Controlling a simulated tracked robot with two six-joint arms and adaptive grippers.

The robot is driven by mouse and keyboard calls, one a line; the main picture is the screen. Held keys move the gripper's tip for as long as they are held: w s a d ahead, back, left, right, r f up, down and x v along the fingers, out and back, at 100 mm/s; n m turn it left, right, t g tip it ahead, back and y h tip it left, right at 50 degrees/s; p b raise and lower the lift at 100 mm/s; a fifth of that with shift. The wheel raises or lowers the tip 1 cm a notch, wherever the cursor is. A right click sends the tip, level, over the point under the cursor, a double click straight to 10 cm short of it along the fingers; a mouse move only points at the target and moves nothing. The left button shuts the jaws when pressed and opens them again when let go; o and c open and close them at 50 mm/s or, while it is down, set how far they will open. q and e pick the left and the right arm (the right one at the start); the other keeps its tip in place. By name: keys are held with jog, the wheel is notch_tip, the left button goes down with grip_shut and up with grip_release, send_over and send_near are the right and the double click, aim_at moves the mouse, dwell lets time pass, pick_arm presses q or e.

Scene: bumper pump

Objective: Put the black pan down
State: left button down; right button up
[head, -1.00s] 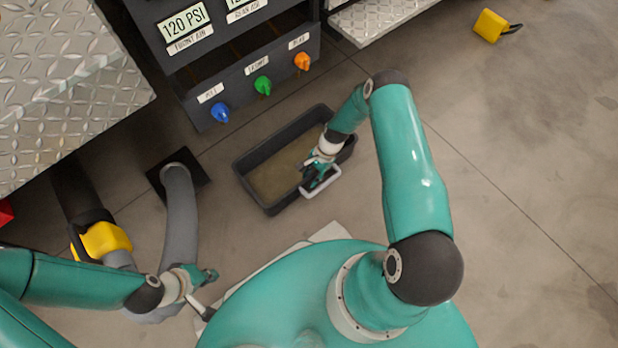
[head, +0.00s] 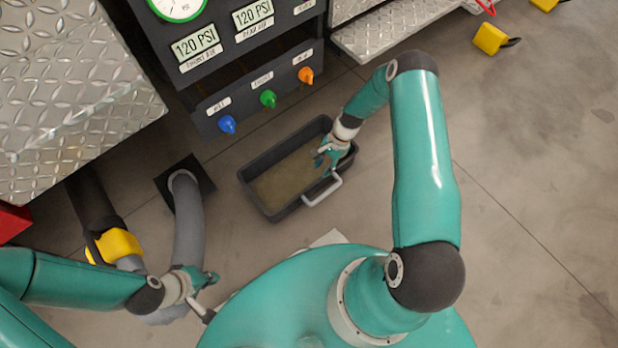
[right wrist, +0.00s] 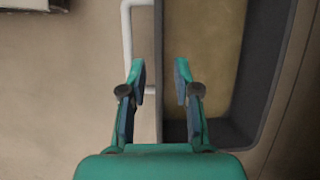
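The black pan (head: 262,205) is a rectangular tub with murky tan liquid inside. It appears to sit flat on the concrete floor below the control panel. Its pale handle (head: 322,193) is on the near right side. My right gripper (head: 322,158) is over the pan beside the handle. In the right wrist view its fingers (right wrist: 161,82) are open, with the pan's rim (right wrist: 173,40) showing between them and the handle (right wrist: 127,35) by the left finger. My left gripper (head: 208,282) is low at the left, away from the pan; its grip is unclear.
The panel has blue (head: 227,124), green (head: 268,98) and orange (head: 306,75) knobs. A grey hose (head: 188,225) and a yellow part (head: 115,243) are left of the pan. Metal tread plates (head: 70,90) stand at the upper left. The floor at right (head: 530,160) is mostly clear.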

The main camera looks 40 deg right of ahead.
jog(key=s+a+r+n, duration=0.5)
jog(key=s+a+n, duration=0.1)
jog(key=a, duration=0.4)
jog(key=s+a+r+n, duration=0.6)
jog(key=s+a+n, duration=0.1)
jog(key=a+n, duration=0.1)
jog(key=shift+s+a+n+t, duration=0.25)
jog(key=shift+a+n+t, duration=0.05)
jog(key=shift+a, duration=0.6)
notch_tip(320, 180, up, 33)
jog(key=p, duration=3.3)
jog(key=shift+r, duration=0.2)
